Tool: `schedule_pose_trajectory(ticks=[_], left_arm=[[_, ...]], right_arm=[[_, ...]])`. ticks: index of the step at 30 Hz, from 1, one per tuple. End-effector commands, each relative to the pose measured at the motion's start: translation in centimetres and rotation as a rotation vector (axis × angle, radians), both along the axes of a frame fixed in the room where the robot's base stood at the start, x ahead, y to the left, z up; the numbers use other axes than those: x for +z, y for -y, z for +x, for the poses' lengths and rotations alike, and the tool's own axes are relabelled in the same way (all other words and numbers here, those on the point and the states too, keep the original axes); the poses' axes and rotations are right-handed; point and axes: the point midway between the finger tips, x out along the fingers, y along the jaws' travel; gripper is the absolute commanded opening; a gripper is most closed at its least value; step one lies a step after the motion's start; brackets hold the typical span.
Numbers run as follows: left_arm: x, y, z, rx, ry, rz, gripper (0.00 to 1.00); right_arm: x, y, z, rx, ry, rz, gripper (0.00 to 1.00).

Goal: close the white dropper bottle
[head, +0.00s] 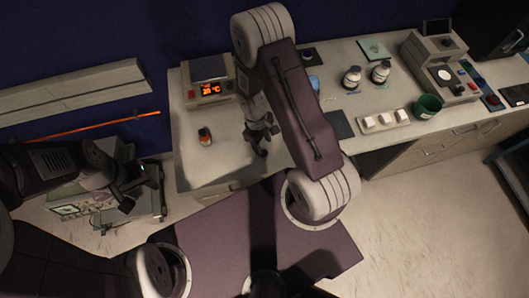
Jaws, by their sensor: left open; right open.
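I cannot make out a white dropper bottle for certain. A small orange-brown bottle with a pale label (205,136) stands on the left part of the bench (225,165). Two dark-capped bottles with white labels, one on the left (351,78) and one on the right (381,72), stand further back. My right gripper (267,141) is open and empty over the bench, to the right of the small bottle and apart from it. My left gripper (148,188) is open, low and left of the bench, away from the bottles. My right arm hides part of the bench.
A hot plate (209,90) with a lit display stands behind the small bottle. A pale tray (383,121) with several white blocks, a green cup (428,106) and a grey instrument (440,65) are on the right. The bench is clear around the small bottle.

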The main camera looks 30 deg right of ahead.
Motion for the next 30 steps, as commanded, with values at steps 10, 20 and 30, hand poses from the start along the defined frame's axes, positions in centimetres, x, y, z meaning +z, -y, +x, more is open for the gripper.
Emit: schedule_pose_trajectory(ticks=[10, 20, 30], left_arm=[[0.0, 0.0, 0.0, 0.000, 0.000, 0.000, 0.43], [0.1, 0.0, 0.0, 0.000, 0.000, 0.000, 0.43], [0.1, 0.0, 0.0, 0.000, 0.000, 0.000, 0.43]], right_arm=[[-4.3, 0.0, -0.9, 0.001, -0.001, 0.000, 0.50], [-4.2, 0.0, -0.9, 0.001, -0.001, 0.001, 0.44], [-4.2, 0.0, -0.9, 0.001, -0.001, 0.001, 0.00]])
